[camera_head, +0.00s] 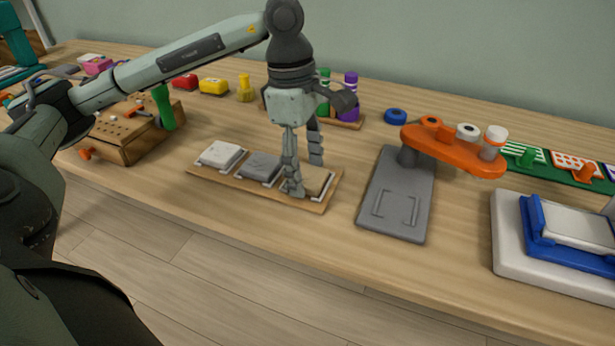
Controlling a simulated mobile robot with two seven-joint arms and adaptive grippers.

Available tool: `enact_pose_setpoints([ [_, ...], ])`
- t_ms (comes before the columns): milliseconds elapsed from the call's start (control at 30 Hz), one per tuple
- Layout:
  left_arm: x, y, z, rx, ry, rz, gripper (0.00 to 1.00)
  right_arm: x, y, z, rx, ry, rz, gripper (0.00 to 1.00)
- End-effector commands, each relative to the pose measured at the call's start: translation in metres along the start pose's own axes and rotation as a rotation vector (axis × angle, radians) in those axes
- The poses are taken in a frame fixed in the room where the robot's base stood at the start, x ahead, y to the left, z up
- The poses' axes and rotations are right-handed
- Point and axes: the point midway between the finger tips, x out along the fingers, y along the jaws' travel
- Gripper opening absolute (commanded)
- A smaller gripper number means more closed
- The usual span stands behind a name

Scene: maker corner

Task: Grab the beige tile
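A wooden tray (225,178) holds a row of square tiles near the table's front edge. A white tile (221,154) lies in the left slot and a grey tile (260,167) in the middle slot. The right slot shows a pale edge and a beige surface, the beige tile (318,184), partly hidden by my fingers. My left gripper (306,177) points down over this right slot. Its two fingers are apart, one at the near side and one at the far side. Whether they touch the tile cannot be told. My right gripper is not in view.
A grey stand with an orange arm (455,150) stands right of the tray. A wooden box (125,135) with an orange knob stands left. Green and purple bottles (350,92) stand behind my gripper. A blue-and-white device (510,240) is at the right.

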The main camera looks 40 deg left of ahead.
Motion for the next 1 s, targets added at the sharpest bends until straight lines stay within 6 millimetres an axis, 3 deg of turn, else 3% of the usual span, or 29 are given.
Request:
enact_pose_setpoints([
  [33, 0.000, 0.000, 0.000, 0.000, 0.000, 0.000, 0.51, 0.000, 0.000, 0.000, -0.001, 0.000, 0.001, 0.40],
  [267, 0.000, 0.000, 0.000, 0.000, 0.000, 0.000, 0.23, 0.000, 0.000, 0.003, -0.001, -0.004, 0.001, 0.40],
  [633, -0.007, 0.001, 0.001, 0.000, -0.002, 0.003, 0.23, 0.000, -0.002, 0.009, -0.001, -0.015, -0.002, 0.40],
  [867, -0.040, 0.002, 0.006, 0.000, -0.004, 0.006, 0.23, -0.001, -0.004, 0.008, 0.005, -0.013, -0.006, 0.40],
  [933, -0.048, -0.002, -0.007, -0.008, 0.001, 0.003, 0.23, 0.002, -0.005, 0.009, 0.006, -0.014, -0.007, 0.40],
  [1000, -0.058, -0.006, -0.022, -0.009, 0.002, 0.004, 0.23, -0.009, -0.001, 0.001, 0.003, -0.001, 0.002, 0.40],
])
